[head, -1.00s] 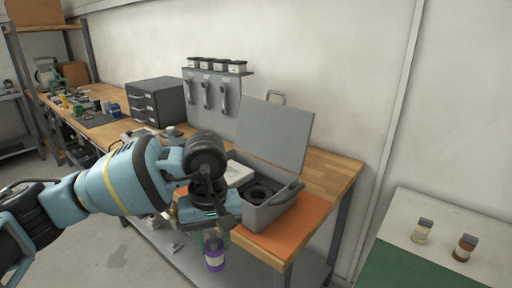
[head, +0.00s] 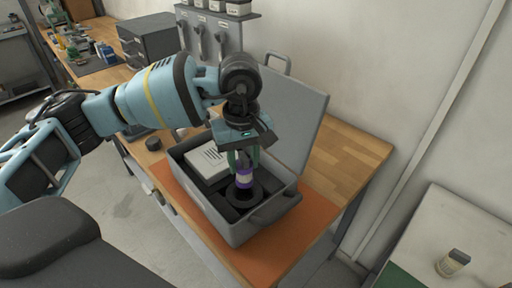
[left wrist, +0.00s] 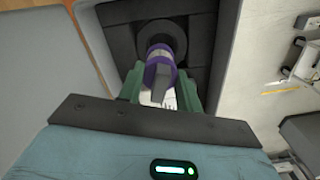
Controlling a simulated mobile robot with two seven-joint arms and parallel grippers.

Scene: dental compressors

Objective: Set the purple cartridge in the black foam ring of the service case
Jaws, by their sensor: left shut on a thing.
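The purple cartridge (head: 244,180), with a pale label band, is upright in my left gripper (head: 244,162), whose green fingers are shut on it. The black foam ring (head: 243,202) lies inside the open grey service case (head: 238,232). The cartridge is over the ring, its lower end at or just above the hole; I cannot tell whether it has entered. In the left wrist view the cartridge (left wrist: 159,66) points toward the ring (left wrist: 177,34) and covers part of its hole. My right gripper is not in view.
A white box (head: 207,164) lies in the case beside the ring. The raised case lid (head: 297,118) stands behind my gripper. An orange mat (head: 283,247) lies under the case on the wooden bench (head: 350,150). A grey drawer unit (head: 148,40) stands further back.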

